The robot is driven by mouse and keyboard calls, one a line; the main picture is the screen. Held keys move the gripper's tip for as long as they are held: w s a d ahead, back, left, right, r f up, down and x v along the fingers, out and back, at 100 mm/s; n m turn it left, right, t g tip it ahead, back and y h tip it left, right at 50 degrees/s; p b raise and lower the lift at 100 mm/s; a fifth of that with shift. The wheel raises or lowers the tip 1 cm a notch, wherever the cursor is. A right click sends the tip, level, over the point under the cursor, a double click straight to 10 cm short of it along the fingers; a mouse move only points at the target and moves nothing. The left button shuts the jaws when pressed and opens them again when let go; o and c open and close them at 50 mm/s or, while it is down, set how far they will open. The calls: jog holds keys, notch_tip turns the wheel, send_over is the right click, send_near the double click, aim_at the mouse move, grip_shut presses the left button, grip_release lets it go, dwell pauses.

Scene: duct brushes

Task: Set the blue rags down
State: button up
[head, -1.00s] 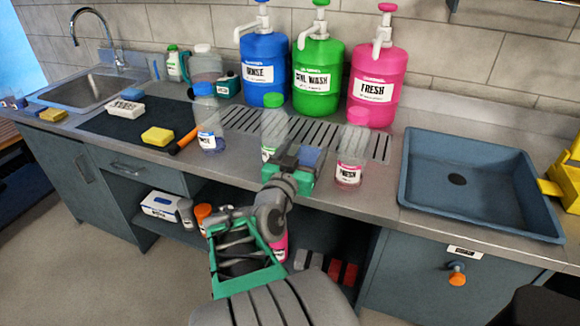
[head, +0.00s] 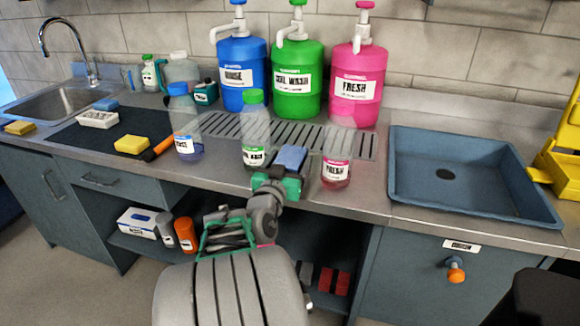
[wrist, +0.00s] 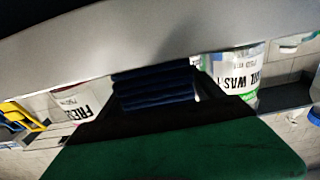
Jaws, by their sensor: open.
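The blue rags (head: 291,157) are a small folded stack near the counter's front edge, between the green-capped bottle (head: 255,140) and the pink-labelled FRESH bottle (head: 336,160). My gripper (head: 280,178) is open, right at the front of the rags, and its green body covers their lower part. In the wrist view the rags (wrist: 153,86) show as dark blue folds just beyond the green part of my gripper. I cannot tell whether the fingers touch them or whether they rest fully on the counter.
Blue, green and pink pump jugs stand behind a slotted drain grate (head: 225,125). A blue-capped bottle (head: 184,125) stands left. A blue-grey tray (head: 470,215) lies right. A dark mat (head: 85,135) with a yellow sponge (head: 131,144) is left. Shelves below hold several items.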

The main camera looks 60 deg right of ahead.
jog(key=shift+w+d, duration=0.2)
jog(key=shift+d, duration=0.95)
jog(key=shift+c, duration=0.6)
jog(key=c, duration=1.4)
